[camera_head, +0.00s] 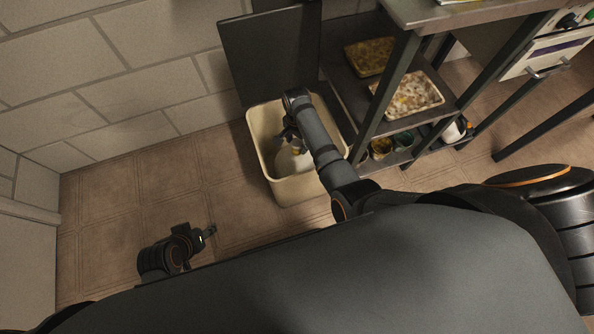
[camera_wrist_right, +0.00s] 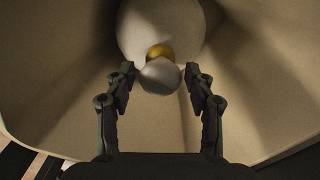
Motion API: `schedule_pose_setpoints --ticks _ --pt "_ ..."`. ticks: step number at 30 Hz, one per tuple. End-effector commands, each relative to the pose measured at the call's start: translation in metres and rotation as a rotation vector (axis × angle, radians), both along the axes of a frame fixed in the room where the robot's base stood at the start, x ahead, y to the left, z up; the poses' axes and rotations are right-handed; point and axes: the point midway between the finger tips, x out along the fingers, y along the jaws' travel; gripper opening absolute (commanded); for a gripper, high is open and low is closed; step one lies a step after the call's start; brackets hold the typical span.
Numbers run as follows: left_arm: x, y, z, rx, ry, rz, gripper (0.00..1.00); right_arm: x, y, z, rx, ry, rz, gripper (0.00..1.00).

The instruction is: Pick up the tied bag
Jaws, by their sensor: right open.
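The tied bag (camera_wrist_right: 160,27) is white and rounded, with a yellow tie (camera_wrist_right: 160,51) and a pale knotted top (camera_wrist_right: 160,75). It sits inside a cream bin (camera_head: 256,145); in the head view only a small pale part of the bag (camera_head: 303,161) shows past my arm. My right gripper (camera_wrist_right: 160,80) reaches down into the bin. Its two fingers are open on either side of the knotted top, with gaps at both sides in the wrist view. My left gripper (camera_head: 207,233) is low at the left, away from the bag; its finger opening is unclear.
A dark upright panel (camera_head: 270,60) stands behind the bin. A dark metal rack (camera_head: 375,95) is close to the bin's right, holding a pale speckled tray (camera_head: 410,95), a brown tray (camera_head: 370,56) and small pots below. Tiled floor (camera_head: 120,200) is clear to the left.

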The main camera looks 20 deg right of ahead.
Motion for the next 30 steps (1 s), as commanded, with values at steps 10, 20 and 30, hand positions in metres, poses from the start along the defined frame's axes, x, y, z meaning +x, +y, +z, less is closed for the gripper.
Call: schedule_pose_setpoints --ticks 10,20,30 --pt "0.0021 -0.0027 -0.0069 -0.015 -0.046 0.008 0.4 0.0006 -0.0005 -0.0142 0.0 -0.002 0.0 0.54" --pt "0.0021 -0.0026 -0.007 -0.015 -0.044 0.008 0.4 0.0005 -0.0004 -0.0142 0.0 -0.001 0.0 0.11" --pt "0.002 -0.0026 -0.0071 -0.015 -0.044 0.008 0.4 0.0002 -0.0006 -0.0143 -0.001 -0.001 0.0 0.0"
